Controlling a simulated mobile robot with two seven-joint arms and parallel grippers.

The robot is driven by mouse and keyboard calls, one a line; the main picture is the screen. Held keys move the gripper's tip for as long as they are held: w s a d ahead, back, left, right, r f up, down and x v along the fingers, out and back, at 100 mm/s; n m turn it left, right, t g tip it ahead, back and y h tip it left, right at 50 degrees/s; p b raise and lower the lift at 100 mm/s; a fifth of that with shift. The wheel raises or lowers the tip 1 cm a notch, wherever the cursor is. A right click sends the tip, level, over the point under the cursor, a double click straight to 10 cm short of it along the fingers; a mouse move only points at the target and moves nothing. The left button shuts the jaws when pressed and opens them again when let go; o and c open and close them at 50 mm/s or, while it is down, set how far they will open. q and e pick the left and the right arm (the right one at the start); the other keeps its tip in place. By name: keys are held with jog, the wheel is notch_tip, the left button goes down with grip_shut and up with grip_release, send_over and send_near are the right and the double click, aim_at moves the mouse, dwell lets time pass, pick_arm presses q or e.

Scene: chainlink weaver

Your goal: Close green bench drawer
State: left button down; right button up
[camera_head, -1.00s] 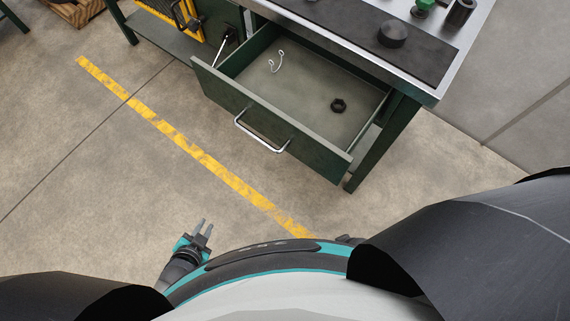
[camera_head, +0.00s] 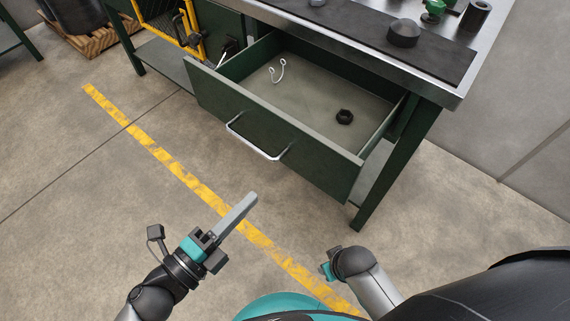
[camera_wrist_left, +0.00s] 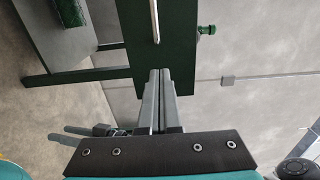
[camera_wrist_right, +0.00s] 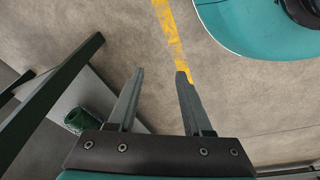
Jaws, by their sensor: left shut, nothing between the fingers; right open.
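The green bench drawer (camera_head: 285,135) is pulled out from the bench. It holds a white hook-shaped piece (camera_head: 278,70) and a dark nut (camera_head: 344,117). A silver bar handle (camera_head: 254,141) is on its front. My left gripper (camera_head: 248,202) is shut and empty, in front of the drawer and below the handle in the head view, apart from it. In the left wrist view the closed fingers (camera_wrist_left: 160,76) point toward the green drawer front (camera_wrist_left: 178,50) and its handle (camera_wrist_left: 154,20). My right gripper (camera_wrist_right: 160,74) is open and empty; the head view shows it only partly (camera_head: 328,268).
The green bench (camera_head: 392,165) has a steel top with a dark mat (camera_head: 350,28), a black cylinder (camera_head: 403,33) and a green part (camera_head: 434,10). A yellow-framed panel (camera_head: 165,22) stands left of the drawer. The floor before the drawer is clear, with a yellow line (camera_head: 185,172).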

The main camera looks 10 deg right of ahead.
pick_arm(q)
jog(key=b, duration=0.1)
send_near(296, 153)
jog(key=x, duration=0.5)
jog(key=shift+f, duration=0.1)
jog(key=shift+x, duration=0.95)
pick_arm(e)
jog(key=r, duration=0.1)
jog(key=w+r, duration=0.1)
jog(key=shift+w+a+r, duration=0.3)
jog(key=shift+s, duration=0.2)
pick_arm(q)
jog(key=shift+w+d, duration=0.1)
pick_arm(e)
jog(key=shift+d, duration=0.1)
